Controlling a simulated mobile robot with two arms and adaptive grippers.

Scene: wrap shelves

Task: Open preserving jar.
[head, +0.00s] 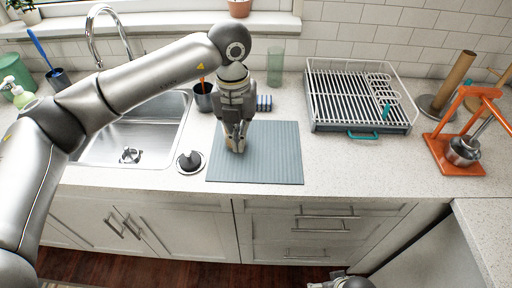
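I cannot make out a preserving jar anywhere in the head view. My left gripper (235,147) points down over the blue-grey ribbed mat (275,158) on the counter, its fingertips close together near the mat's left part. I cannot tell how far its fingers are apart or whether anything is between them; the wrist and fingers hide that part of the mat. Part of my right arm's end (342,281) shows at the bottom edge, with its fingers too small and cut off to read.
A dish rack (360,125) and an orange stand (442,155) are to the right.

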